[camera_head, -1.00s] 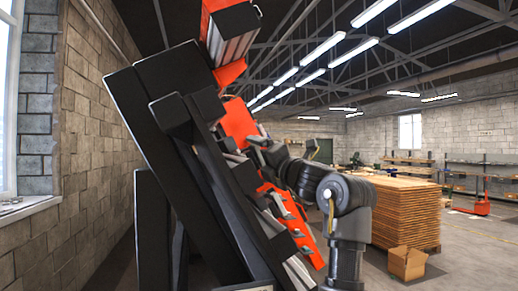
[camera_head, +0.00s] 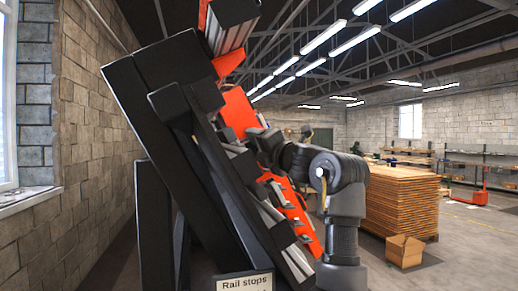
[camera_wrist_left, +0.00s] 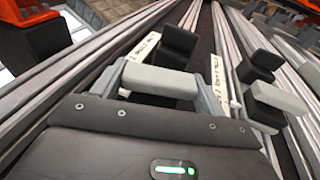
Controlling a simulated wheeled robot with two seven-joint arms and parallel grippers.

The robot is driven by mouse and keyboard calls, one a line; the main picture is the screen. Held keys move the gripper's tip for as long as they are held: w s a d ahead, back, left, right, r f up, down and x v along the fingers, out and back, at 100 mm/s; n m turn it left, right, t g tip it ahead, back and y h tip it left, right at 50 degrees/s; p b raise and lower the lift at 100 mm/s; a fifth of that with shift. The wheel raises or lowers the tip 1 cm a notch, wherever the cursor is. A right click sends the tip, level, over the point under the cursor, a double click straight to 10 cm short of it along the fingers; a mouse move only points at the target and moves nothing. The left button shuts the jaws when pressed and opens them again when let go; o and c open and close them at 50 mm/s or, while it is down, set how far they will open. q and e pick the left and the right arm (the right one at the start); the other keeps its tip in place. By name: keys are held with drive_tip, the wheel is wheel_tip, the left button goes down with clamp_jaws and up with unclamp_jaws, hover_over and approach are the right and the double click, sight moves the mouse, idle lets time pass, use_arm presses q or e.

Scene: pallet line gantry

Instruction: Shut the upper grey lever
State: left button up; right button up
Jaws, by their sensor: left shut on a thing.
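In the left wrist view, a light grey lever (camera_wrist_left: 160,81) lies between the two fingers of my left gripper (camera_wrist_left: 162,84). The gripper is shut on it. A black block (camera_wrist_left: 179,45) stands just behind this lever. A second light grey lever (camera_wrist_left: 279,98) with its own black block (camera_wrist_left: 259,65) sits to the right, apart from my fingers. I cannot tell from the labels which lever is the upper one. In the head view, my left gripper (camera_head: 262,140) is at the slanted rails, and its fingertips and the lever are too small to make out. My right gripper is not in view.
A thick black slanted beam (camera_head: 165,110) stands close on the left of the rails. Orange parts (camera_head: 240,108) line the rails. A sign reading "Rail stops" (camera_head: 245,283) is at the bottom. A plank stack (camera_head: 400,205) and cardboard box (camera_head: 405,250) stand right, with open floor beyond.

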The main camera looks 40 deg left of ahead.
use_arm(q)
drive_tip(key=m+t+h, duration=0.1)
drive_tip(key=m+h, duration=0.1)
drive_tip(key=h, duration=0.1)
drive_tip(key=shift+h, duration=0.3)
drive_tip(key=o, duration=1)
drive_tip(key=shift+d, duration=0.1)
